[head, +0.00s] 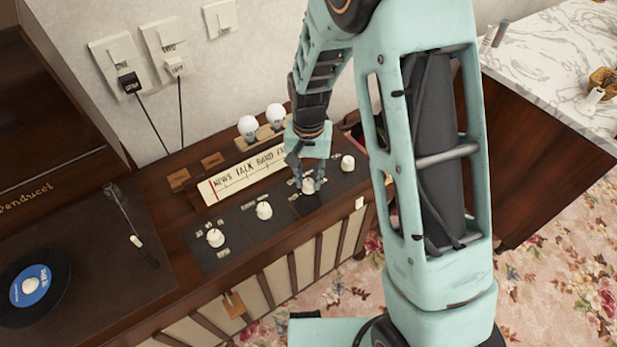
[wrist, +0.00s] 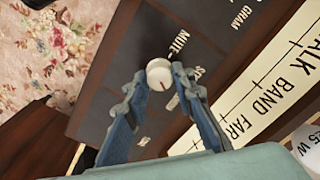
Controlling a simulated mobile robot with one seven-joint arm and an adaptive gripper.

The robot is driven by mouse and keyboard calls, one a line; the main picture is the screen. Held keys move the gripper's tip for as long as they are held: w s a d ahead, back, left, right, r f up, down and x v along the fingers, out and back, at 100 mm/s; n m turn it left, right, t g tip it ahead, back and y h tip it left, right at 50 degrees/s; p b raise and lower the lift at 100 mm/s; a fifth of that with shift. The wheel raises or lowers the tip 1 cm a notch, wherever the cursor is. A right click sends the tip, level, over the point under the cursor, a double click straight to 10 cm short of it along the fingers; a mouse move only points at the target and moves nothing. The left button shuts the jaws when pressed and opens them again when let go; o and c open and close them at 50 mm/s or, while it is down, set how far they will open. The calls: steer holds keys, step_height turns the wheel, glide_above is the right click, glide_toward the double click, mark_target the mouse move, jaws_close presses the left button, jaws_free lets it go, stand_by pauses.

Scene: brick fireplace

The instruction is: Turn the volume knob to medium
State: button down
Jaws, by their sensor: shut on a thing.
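My gripper (head: 307,178) reaches down over a row of white knobs on the radio console. It is shut on a white knob (head: 308,187), the third from the left. In the wrist view the same knob (wrist: 158,70) sits between the two blue fingertips (wrist: 159,77). A short red mark shows on its face, on the side towards the gripper's palm. The dark panel beside it (wrist: 150,35) reads "MUTE"; another label starting with "S" is partly hidden by a finger. I cannot read a "volume" label.
Other white knobs stand at left (head: 215,238), middle (head: 264,211) and right (head: 347,163). Behind them are a lit tuning dial (head: 245,175) and two bulbs (head: 262,121). A turntable record (head: 35,287) lies at left. A marble counter (head: 545,60) stands at right.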

mark_target(309, 181)
stand_by(0.4)
steer(key=c, duration=1.6)
jaws_free()
step_height(309, 181, up, 12)
steer(key=shift+r, duration=0.1)
